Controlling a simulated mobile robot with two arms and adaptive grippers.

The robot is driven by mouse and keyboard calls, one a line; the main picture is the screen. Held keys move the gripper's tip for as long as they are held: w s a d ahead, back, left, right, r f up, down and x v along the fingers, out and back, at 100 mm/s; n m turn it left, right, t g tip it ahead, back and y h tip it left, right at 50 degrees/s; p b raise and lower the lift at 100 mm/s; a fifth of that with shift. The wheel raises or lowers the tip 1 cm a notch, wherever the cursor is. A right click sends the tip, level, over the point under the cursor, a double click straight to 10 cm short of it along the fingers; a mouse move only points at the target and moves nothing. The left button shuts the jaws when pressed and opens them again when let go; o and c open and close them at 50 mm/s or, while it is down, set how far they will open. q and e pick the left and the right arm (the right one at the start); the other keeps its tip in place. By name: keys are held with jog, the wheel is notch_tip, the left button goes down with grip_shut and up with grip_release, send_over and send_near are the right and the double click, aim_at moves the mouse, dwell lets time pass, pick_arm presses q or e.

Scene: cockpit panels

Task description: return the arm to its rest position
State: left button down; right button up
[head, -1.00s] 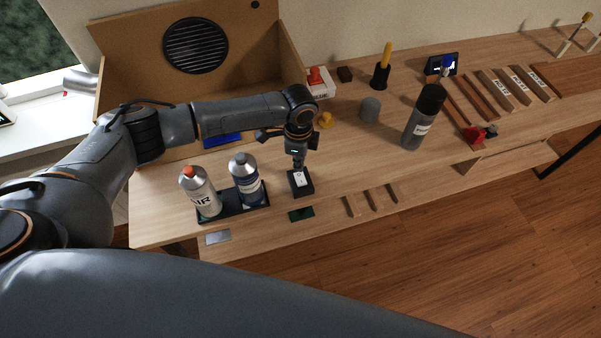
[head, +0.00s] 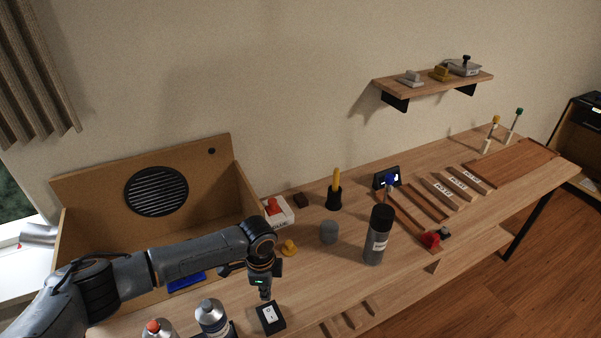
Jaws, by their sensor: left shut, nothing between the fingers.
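My left arm comes in from the left across the wooden workbench (head: 300,288). My left gripper (head: 265,294) points down and is shut, with nothing held. Its tip is just above or at a small black box with a white rocker switch (head: 270,318); I cannot tell whether they touch. My right gripper is not in view.
An open wooden box (head: 215,165) is behind my arm.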

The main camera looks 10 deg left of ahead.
pick_arm(q)
jog(key=s+d+n+t+h, duration=0.1)
jog(key=s+d+n+h, duration=0.25)
jog(key=s+d, duration=1)
jog(key=s+a+r+n+t+y, duration=0.1)
jog(key=s+a+r+n+y, duration=0.15)
jog(key=s+a+n, duration=0.5)
jog(key=s+a+r+n+t+y, duration=0.1)
jog(key=s+a+r+n+t, duration=0.2)
jog(key=a, duration=0.8)
notch_tip(320, 180, down, 33)
jog(key=s+n+g+b, duration=0.1)
jog(key=s+g+b, duration=0.2)
jog(key=b, duration=0.3)
jog(key=s+a+f+b, duration=0.1)
jog(key=s+f+b, duration=0.1)
jog(key=s+f, duration=0.6)
jog(key=s+a+f+g+b, duration=0.1)
jog(key=s+a+f+b, duration=0.1)
jog(key=s+f, duration=0.6)
notch_tip(320, 180, down, 4)
jog(key=shift+a, duration=0.3)
